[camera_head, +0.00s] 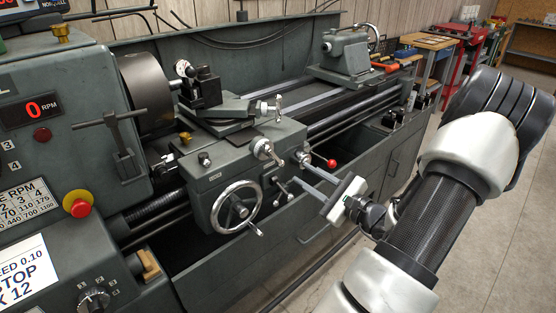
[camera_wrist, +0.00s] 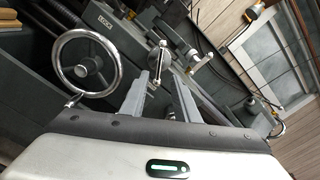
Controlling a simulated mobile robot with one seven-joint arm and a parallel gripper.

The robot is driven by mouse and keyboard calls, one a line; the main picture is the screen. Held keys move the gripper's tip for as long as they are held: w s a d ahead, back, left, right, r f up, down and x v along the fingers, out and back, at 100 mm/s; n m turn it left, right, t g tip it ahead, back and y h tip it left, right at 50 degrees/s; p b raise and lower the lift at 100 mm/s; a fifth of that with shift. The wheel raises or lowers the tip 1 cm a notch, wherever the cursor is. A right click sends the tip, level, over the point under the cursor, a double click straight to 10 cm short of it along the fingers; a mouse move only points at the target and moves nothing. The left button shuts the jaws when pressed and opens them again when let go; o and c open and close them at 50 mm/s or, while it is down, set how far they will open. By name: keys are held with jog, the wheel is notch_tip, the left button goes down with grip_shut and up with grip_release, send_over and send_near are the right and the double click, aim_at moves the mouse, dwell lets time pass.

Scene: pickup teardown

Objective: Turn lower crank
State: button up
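The lathe carriage (camera_head: 245,170) carries two small metal cranks. The lower crank (camera_head: 266,151) sticks out of the carriage's upper front, and the upper crank (camera_head: 273,108) is above it on the slide. My gripper (camera_head: 299,172) is open and empty, its two fingers pointing at the carriage from the front right. In the wrist view the lower crank (camera_wrist: 158,64) appears between and just beyond the fingertips (camera_wrist: 160,78), apparently untouched. The upper crank (camera_wrist: 200,60) lies to its right there. I cannot tell the exact gap in depth.
A large handwheel (camera_head: 237,207) is on the carriage front, left of my gripper. A red-knobbed lever (camera_head: 325,161) and a small lever (camera_head: 284,187) are close to the fingers. A red stop button (camera_head: 77,204) is at left. Open floor (camera_head: 480,220) lies to the right.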

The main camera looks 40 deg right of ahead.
aim_at(276, 156)
jog(key=w, duration=0.8)
jog(key=w+a+b, duration=0.1)
jog(key=w, duration=0.3)
jog(key=shift+w, duration=0.1)
grip_shut()
jog(key=shift+r+m+p, duration=0.35)
jog(key=shift+m+p, duration=0.25)
jog(key=shift+p, duration=0.4)
jog(key=shift+f+m+p, duration=0.3)
jog(key=shift+m+p, duration=0.2)
jog(key=shift+m, duration=0.3)
